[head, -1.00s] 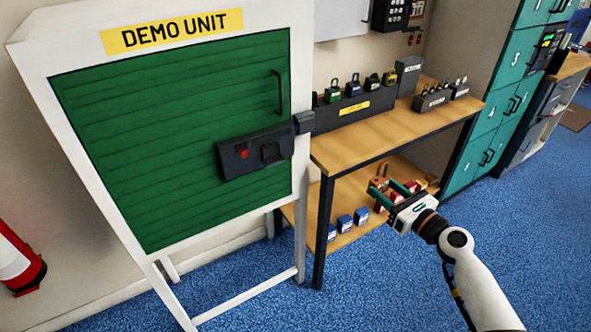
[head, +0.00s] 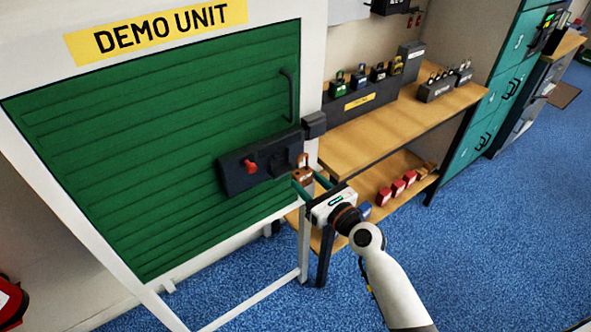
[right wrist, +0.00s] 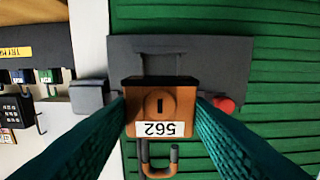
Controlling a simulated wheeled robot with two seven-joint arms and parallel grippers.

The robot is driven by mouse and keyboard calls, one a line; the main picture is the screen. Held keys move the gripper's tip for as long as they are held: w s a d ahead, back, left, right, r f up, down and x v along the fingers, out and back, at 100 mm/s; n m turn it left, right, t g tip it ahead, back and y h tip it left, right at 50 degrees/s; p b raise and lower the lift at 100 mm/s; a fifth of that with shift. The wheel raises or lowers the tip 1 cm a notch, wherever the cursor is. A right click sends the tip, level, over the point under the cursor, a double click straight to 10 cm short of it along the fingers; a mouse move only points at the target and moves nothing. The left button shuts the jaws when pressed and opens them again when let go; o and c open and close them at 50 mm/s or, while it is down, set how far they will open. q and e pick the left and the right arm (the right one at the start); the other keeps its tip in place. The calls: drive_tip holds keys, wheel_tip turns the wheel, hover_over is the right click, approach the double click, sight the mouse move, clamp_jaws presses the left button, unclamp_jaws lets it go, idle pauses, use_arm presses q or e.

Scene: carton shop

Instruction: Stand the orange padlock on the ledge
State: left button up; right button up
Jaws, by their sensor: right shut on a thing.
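The orange padlock (head: 302,175) is held between the green fingers of my right gripper (head: 312,184). Its shackle points up in the head view. In the right wrist view, which is upside down, the padlock (right wrist: 160,107) shows a keyhole and an inverted 562 label. The dark lock panel (head: 235,176) on the green shutter has a small projecting ledge (head: 279,160). The padlock is in front of the panel, just right of the ledge in the head view. In the right wrist view the padlock partly covers the ledge (right wrist: 173,62); I cannot tell whether they touch. My left gripper is not in view.
A red knob (head: 251,167) sticks out of the panel, and a dark block (head: 314,124) sits on the frame beside it. A wooden bench (head: 360,140) with padlocks on display stands right. Red padlocks (head: 397,187) lie on its lower shelf. Blue floor is open at right.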

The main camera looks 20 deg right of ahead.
sight(305, 186)
drive_tip(key=shift+w, duration=0.1)
drive_tip(key=shift+f, duration=0.1)
drive_tip(key=w+f+b, duration=0.1)
drive_tip(key=f+b, duration=0.1)
drive_tip(key=b, duration=0.1)
drive_tip(key=shift+w+a, duration=0.35)
drive_tip(key=shift+a, duration=0.05)
drive_tip(key=shift+w+a+r, duration=0.1)
drive_tip(key=shift+w+a, duration=0.05)
drive_tip(key=shift+w, duration=0.45)
drive_tip(key=shift+w+a, duration=0.1)
drive_tip(key=shift+w, duration=0.15)
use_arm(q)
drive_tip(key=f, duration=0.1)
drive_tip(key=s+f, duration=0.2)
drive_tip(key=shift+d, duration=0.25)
